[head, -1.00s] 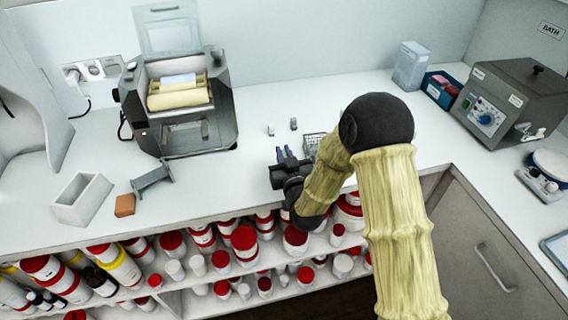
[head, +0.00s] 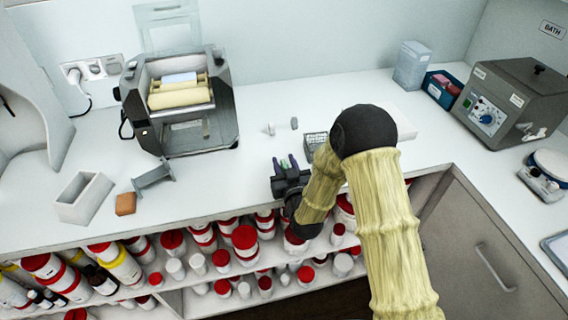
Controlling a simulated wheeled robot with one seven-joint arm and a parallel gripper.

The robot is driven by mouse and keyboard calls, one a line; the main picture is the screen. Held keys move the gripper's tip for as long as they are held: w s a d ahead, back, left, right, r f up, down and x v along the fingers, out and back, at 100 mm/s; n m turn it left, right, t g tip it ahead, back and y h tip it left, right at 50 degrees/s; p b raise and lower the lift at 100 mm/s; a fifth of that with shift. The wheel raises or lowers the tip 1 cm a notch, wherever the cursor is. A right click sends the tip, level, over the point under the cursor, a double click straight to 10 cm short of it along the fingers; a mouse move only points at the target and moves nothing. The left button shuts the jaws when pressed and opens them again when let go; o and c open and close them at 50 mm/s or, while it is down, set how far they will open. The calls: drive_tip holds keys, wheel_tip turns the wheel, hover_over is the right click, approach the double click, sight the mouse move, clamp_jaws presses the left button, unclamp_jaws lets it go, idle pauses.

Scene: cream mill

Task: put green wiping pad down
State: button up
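My gripper (head: 285,161) is over the front part of the white counter, left of my arm's elbow. A small green patch, the green wiping pad (head: 284,166), shows between the fingers. The gripper body hides most of it. I cannot tell whether the pad touches the counter or a finger.
The roller mill (head: 180,105) stands at the back left. A wire basket (head: 315,141) is just right of the gripper, partly behind my arm. Two small grey pieces (head: 270,129) (head: 294,123) stand behind it. Bare counter lies to the left, before the grey bracket (head: 153,177).

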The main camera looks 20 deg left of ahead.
drive_tip(key=shift+r, duration=0.15)
drive_tip(key=b+v, duration=0.1)
drive_tip(key=v, duration=1.1)
drive_tip(key=shift+b, duration=0.4)
drive_tip(key=shift+s, duration=0.1)
